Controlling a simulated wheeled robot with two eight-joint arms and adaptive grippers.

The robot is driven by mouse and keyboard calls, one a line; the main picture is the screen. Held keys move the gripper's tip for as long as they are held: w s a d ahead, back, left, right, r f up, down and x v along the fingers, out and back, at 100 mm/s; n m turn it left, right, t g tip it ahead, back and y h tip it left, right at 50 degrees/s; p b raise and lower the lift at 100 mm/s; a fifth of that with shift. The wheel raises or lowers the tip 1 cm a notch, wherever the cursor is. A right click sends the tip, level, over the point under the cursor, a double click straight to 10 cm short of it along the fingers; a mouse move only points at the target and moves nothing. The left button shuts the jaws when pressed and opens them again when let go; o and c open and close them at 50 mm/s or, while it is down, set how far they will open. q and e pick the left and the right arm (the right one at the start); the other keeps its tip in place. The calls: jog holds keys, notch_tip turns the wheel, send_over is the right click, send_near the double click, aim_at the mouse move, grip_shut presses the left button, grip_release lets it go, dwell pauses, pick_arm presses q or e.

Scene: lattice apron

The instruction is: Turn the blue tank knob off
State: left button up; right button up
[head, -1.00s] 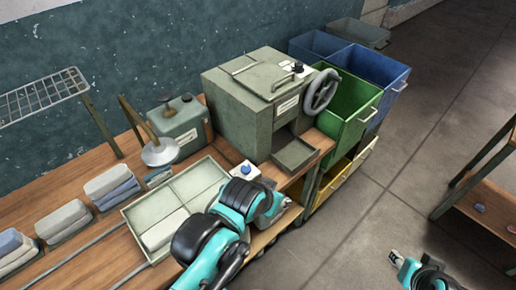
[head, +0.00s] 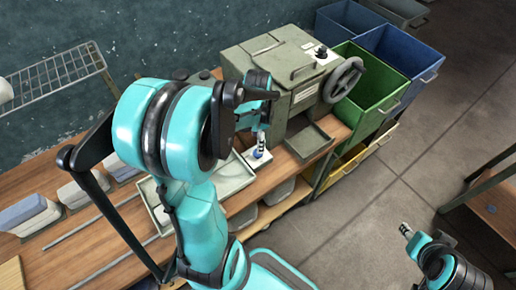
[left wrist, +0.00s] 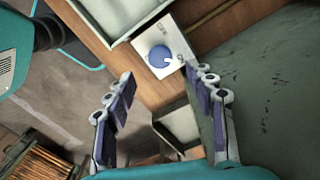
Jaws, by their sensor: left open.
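The blue knob (head: 259,153) is round and sits on a small pale plate (head: 247,163) near the bench's front edge, left of the green-grey machine. In the left wrist view the blue knob (left wrist: 159,56) has a white pointer mark, and its pale plate (left wrist: 178,47) carries small markings too small to read. My left gripper (head: 261,143) is above the knob, its fingers partly overlapping it in the head view. In the left wrist view the left gripper (left wrist: 160,82) is open and empty, with the knob beyond its fingertips. My right gripper (head: 406,231) is at the lower right, far from the knob.
The machine (head: 264,45) has a handwheel (head: 343,80) and an open tray (head: 308,140) close to the knob's right. A divided tray (head: 236,184) lies left of it. Green (head: 371,89) and blue (head: 402,62) bins stand beyond.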

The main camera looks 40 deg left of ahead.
pick_arm(q)
notch_tip(320, 180, down, 7)
jog(key=shift+f+b, duration=0.1)
jog(key=shift+b, duration=1)
jog(key=c, duration=1.2)
